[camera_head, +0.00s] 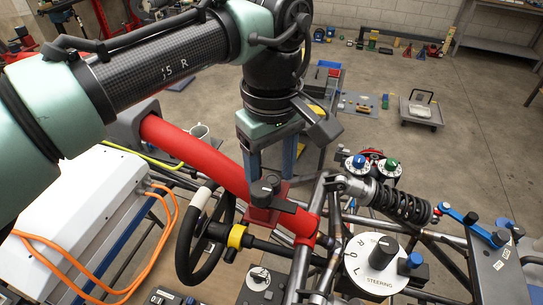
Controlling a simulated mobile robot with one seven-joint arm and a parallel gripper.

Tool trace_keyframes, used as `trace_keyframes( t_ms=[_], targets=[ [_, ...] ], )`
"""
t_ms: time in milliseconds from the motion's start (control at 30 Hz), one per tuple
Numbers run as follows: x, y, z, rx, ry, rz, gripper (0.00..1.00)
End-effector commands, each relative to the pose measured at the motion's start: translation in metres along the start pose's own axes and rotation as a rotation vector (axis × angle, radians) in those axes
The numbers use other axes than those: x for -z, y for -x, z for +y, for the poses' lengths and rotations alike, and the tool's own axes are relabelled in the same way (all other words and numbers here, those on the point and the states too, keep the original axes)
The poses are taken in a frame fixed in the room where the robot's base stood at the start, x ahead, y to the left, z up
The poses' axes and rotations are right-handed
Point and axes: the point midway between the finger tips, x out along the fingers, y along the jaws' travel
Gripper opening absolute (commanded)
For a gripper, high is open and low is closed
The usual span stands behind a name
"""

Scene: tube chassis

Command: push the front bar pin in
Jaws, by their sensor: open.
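In the head view, a thick red bar (205,155) runs from the upper left down to the tube frame. Near its lower end is a red block (262,215). A black knob-like part (265,187) with a dark lever stands on top of this block; it looks like the front bar pin, but how deep it sits cannot be told. My gripper (271,176) points down with its two blue-grey fingers apart, close above or around the black knob. Whether the fingers touch it cannot be told. Nothing shows held between them.
A black steering wheel (184,235) is left of the block. A coil-over shock (403,203) and a white dial marked STEERING (370,272) are on the right. A white box (85,205) with orange cables is at left. Open floor (440,150) lies beyond.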

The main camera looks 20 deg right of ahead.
Motion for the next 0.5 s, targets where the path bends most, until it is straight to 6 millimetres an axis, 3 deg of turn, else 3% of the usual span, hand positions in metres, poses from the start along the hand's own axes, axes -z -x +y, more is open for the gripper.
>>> trace_keyframes(
  t_ms=[167, 500],
  targets=[
    [0.0, 0.022, 0.001, -0.004, 0.0, 0.002, 0.63],
    [0.0, 0.096, 0.001, -0.003, -0.001, 0.001, 0.63]
  ],
)
